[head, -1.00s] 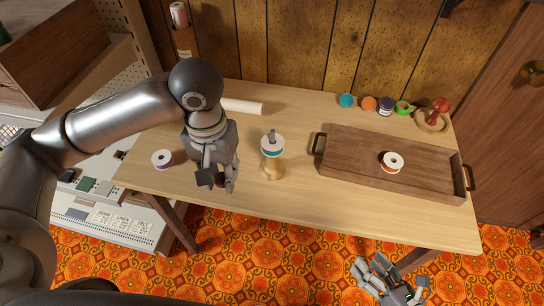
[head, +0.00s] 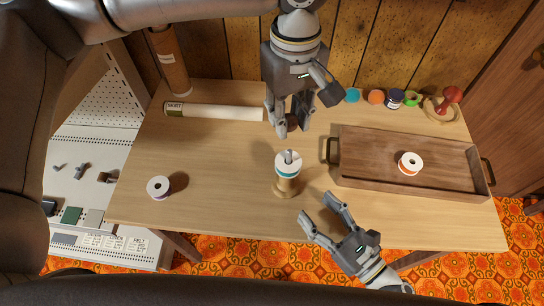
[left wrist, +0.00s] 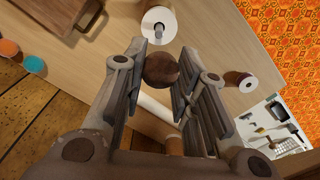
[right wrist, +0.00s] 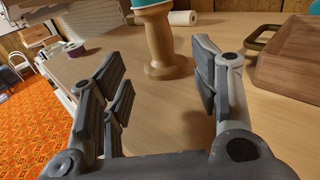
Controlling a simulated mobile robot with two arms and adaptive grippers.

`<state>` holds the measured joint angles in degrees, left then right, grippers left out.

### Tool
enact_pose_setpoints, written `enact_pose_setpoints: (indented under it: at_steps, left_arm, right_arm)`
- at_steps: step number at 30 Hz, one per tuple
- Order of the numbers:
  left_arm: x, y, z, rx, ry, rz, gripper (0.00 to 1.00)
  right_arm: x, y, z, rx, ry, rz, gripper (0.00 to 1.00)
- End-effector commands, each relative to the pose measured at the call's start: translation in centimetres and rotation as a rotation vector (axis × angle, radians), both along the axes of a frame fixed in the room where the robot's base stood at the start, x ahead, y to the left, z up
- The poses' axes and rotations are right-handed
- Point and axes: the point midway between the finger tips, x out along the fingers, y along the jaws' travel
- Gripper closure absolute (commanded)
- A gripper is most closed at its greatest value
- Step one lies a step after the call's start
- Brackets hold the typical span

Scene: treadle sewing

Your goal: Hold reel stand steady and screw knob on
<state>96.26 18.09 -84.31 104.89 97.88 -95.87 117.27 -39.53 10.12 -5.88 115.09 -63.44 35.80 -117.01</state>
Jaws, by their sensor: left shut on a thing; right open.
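The wooden reel stand (head: 286,189) stands upright on the table, with a white-and-teal spool (head: 288,166) on it and a bare grey post on top. In the left wrist view the spool (left wrist: 158,28) shows beyond my fingers. My left gripper (head: 290,122) is shut on the round brown knob (left wrist: 161,69), held behind the stand and apart from it. My right gripper (head: 318,212) is open and empty at the front right of the stand. In the right wrist view the stand (right wrist: 160,50) appears beyond the fingertips, untouched; its top is cut off.
A wooden tray (head: 345,166) with an orange-and-white spool (head: 410,163) lies to the right. A purple-and-white spool (head: 158,187) is at left. A pale roll (head: 212,111) lies behind. Several small coloured items and a red pincushion (head: 448,98) line the back right.

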Motion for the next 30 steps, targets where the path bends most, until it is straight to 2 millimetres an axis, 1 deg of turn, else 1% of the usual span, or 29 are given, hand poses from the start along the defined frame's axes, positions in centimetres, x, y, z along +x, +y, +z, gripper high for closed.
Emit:
enact_pose_setpoints:
  at_steps: [11,16,20,27,30]
  left_arm:
    - [0.0,-0.2,0.1,0.0,0.001,0.006,0.82]
    - [0.0,-0.2,0.1,0.0,0.001,0.005,0.82]
    - [0.0,-0.2,0.1,0.0,0.001,0.005,0.82]
    - [0.0,-0.2,0.1,0.0,0.001,0.005,0.82]
    - [0.0,-0.2,0.1,0.0,0.001,0.005,0.82]
  right_arm:
    - [0.0,0.0,0.0,0.0,0.001,0.0,0.44]
    - [0.7,0.7,0.0,0.001,0.0,0.001,0.44]
    - [2.2,2.0,0.0,0.002,-0.002,0.001,0.44]
    - [5.7,5.2,0.1,0.001,-0.003,0.001,0.44]
    - [6.9,6.3,0.0,0.001,-0.001,0.001,0.44]
